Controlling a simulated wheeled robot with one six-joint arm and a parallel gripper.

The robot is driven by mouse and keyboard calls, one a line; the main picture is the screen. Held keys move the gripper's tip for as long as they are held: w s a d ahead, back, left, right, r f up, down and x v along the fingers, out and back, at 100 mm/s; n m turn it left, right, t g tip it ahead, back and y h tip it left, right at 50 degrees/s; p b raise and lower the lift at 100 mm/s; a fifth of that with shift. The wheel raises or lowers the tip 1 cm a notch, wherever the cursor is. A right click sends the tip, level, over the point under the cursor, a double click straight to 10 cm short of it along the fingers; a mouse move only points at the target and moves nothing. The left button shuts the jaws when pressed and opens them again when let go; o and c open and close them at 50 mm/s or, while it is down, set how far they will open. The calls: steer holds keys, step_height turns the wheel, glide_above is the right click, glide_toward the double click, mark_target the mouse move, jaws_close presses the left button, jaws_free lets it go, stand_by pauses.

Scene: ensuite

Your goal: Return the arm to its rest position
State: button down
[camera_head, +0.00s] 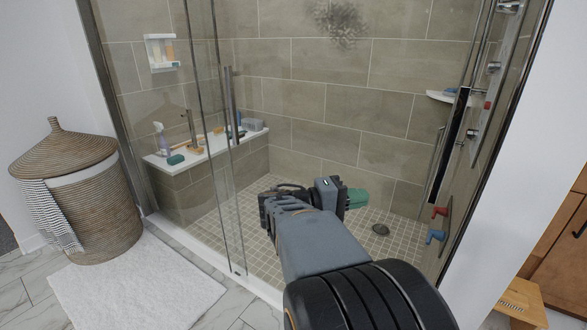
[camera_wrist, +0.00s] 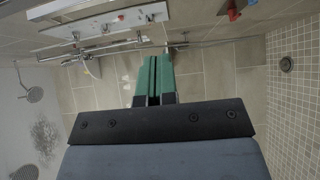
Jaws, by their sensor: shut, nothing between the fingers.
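My arm reaches from the bottom of the head view into the shower through the open glass door. My gripper (camera_head: 357,198) has green fingers and hangs over the shower floor, in front of the tiled back wall. In the wrist view my gripper (camera_wrist: 154,75) has its two green fingers side by side, shut, with nothing held. The arm hides part of the shower floor.
A glass panel (camera_head: 200,130) stands left of my arm. A bench (camera_head: 190,152) with bottles and sponges lies behind it. The shower column (camera_head: 487,100) and a corner shelf (camera_head: 440,97) are on the right. A wicker basket (camera_head: 95,215) and white mat (camera_head: 135,285) lie outside.

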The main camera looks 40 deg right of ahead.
steer(key=w+a+r+n+t+y+p, duration=0.2)
steer(key=a+r+t+y+p, duration=0.2)
steer(key=a+p, duration=0.5)
steer(key=w+a+r+n+t+y+p, duration=0.2)
steer(key=a+r+y+p, duration=0.4)
steer(key=a+p, duration=0.4)
steer(key=w+a+r+n+t+y+p, duration=0.2)
steer(key=w+a+r+t+y+p, duration=0.2)
steer(key=a+p, duration=0.6)
steer(key=r+t+y+p, duration=0.1)
steer(key=t+p, duration=0.1)
steer(key=shift+a+r+t+y, duration=0.15)
steer(key=shift+t+y, duration=0.15)
steer(key=shift+t, duration=0.1)
